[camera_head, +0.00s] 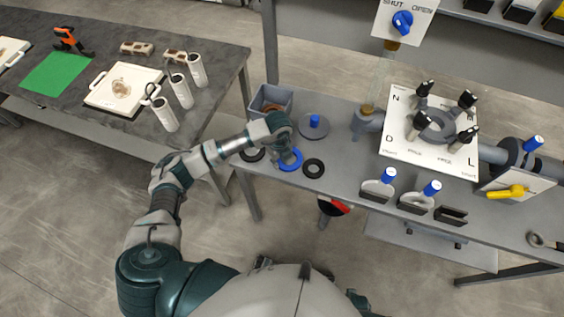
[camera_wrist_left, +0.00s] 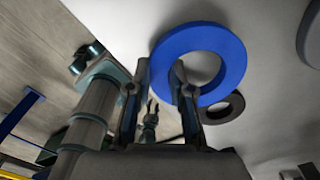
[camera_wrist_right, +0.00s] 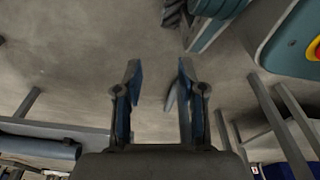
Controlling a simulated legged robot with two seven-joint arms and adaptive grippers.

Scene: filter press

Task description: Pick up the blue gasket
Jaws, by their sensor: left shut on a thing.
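The blue gasket (camera_head: 296,164) is a flat ring near the front left edge of the grey bench, between two black rings. My left gripper (camera_head: 285,150) is at it from above and partly covers its far side. In the left wrist view my left gripper (camera_wrist_left: 162,68) has one finger inside the hole of the blue gasket (camera_wrist_left: 228,48) and one outside its rim, shut on the band. I cannot tell whether the ring is clear of the bench. My right gripper (camera_wrist_right: 159,70) is open and empty above the floor.
Black rings lie at the left (camera_head: 252,155) and right (camera_head: 313,169) of the blue one. A grey bin (camera_head: 271,98) and a grey disc with a blue knob (camera_head: 314,127) stand behind. A labelled white panel (camera_head: 430,150) and pipework fill the bench's right side.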

